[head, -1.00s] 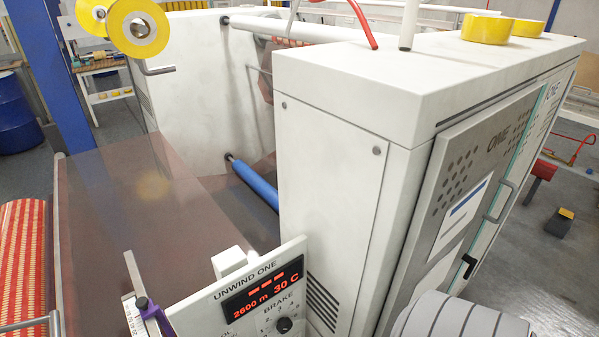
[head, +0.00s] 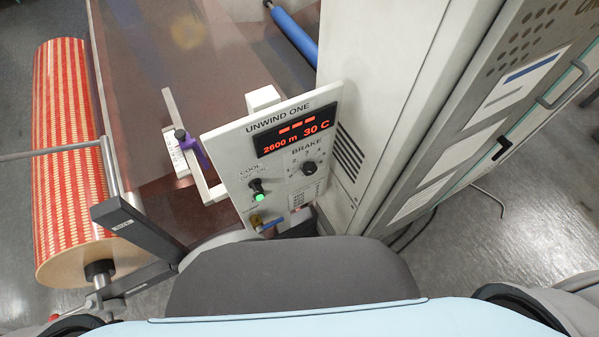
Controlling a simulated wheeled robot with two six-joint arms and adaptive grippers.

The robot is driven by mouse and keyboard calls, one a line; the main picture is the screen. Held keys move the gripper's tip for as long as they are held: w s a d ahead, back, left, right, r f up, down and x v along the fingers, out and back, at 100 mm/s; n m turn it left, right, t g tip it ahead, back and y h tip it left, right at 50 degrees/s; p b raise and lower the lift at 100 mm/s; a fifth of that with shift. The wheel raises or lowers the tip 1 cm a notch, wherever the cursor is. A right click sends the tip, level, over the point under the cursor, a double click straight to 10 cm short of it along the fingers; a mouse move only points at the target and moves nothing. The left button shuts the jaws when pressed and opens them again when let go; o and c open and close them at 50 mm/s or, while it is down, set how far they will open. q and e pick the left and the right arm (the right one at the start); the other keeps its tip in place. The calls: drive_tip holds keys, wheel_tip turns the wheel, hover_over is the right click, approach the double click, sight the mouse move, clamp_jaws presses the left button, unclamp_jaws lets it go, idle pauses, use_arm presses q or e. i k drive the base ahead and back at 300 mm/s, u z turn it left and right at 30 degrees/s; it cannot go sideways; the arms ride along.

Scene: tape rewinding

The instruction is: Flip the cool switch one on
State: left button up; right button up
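The Unwind One control panel (head: 228,160) stands tilted in the middle of the head view. The cool switch (head: 257,186) is a small dark knob on its lower left, under a "COOL" label with small off/on lettering. A bright green spot (head: 259,198) shows at the lower end of the switch. I cannot tell which way the switch points. The red display (head: 296,130) reads 2600 m and 30 C. Neither of my grippers is in view.
A black brake knob (head: 309,168) sits right of the switch. A small valve with a blue handle (head: 269,226) is below it. A red-and-yellow roll (head: 72,160) stands at left. The white machine cabinet (head: 385,110) rises close on the right. Open floor (head: 470,250) lies at lower right.

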sight(256, 185)
drive_tip(key=u, duration=0.95)
drive_tip(key=k, duration=1.3)
drive_tip(key=z, duration=1.35)
drive_tip(key=i, duration=0.5)
drive_tip(key=z, duration=0.05)
